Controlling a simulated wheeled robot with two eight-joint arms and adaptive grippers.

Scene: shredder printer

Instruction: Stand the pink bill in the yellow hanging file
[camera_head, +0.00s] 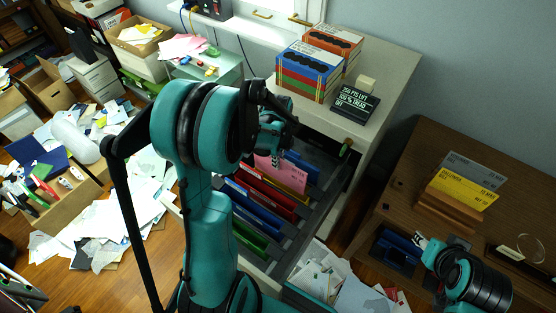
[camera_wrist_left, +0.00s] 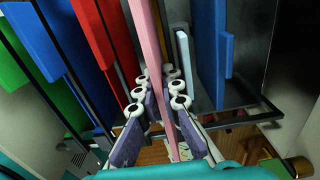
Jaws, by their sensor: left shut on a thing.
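The pink bill (camera_head: 282,172) is upright in the open file drawer, among the hanging files. My left gripper (camera_head: 274,148) is shut on its upper edge. In the left wrist view, the pink bill (camera_wrist_left: 151,55) runs edge-on between the fingers (camera_wrist_left: 160,102). A red file (camera_wrist_left: 98,45) is left of it and a blue file (camera_wrist_left: 209,50) is right of it. Whether the bill's lower edge is inside a file is hidden. My right gripper (camera_head: 428,244) is by the wooden desk; its fingers are unclear.
Dark drawer rails (camera_head: 312,208) surround the files. Boxes (camera_head: 308,75) and a black sign (camera_head: 355,102) stand on the cabinet top. The desk (camera_head: 415,175) bears a yellow card (camera_head: 462,190) in a wooden holder. Loose papers (camera_head: 110,225) cover the floor at left.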

